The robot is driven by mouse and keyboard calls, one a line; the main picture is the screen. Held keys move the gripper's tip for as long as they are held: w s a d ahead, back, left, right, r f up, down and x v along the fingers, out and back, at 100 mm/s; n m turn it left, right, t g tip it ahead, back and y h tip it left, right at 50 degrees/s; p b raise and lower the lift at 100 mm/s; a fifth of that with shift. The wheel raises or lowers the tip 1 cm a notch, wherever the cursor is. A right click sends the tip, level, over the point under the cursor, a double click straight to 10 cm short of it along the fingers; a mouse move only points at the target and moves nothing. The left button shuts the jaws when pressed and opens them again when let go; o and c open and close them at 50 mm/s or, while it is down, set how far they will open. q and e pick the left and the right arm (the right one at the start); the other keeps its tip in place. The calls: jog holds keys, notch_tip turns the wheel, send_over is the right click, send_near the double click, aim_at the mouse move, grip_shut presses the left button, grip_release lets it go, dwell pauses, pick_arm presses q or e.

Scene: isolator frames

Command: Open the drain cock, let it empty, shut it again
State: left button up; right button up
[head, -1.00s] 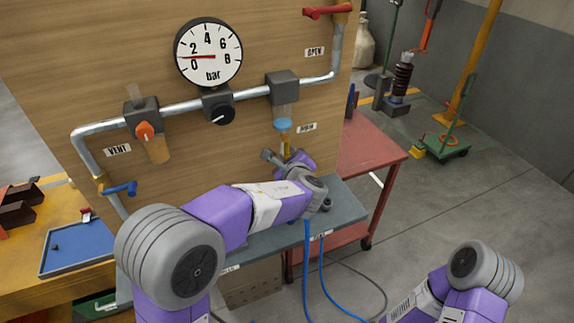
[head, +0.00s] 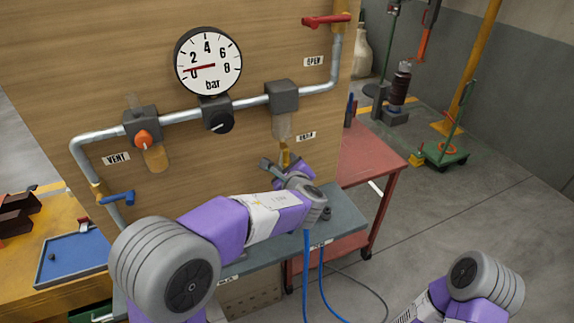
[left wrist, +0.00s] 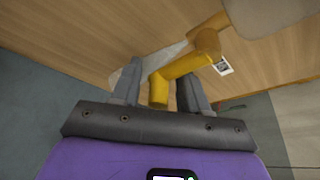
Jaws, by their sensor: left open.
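The yellow drain cock (head: 284,155) hangs under the right-hand clear bowl (head: 282,126) on the panel, by the DRAIN label. The bowl shows no blue liquid. In the left wrist view the cock (left wrist: 181,70) is a bent yellow piece, its end between my fingers. My left gripper (head: 280,167) is at the cock from below; in the left wrist view (left wrist: 158,88) its fingers stand apart on either side of the yellow end, with visible gaps. My left gripper hides part of the cock in the head view. My right gripper is out of view; only part of that arm shows.
A pressure gauge (head: 208,61) reads low. A grey shelf (head: 345,215) and red cart (head: 372,153) stand below and right.

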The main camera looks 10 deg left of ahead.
pick_arm(q)
jog(key=p+v, duration=0.1)
jog(key=v, duration=0.6)
jog(key=shift+s, duration=0.15)
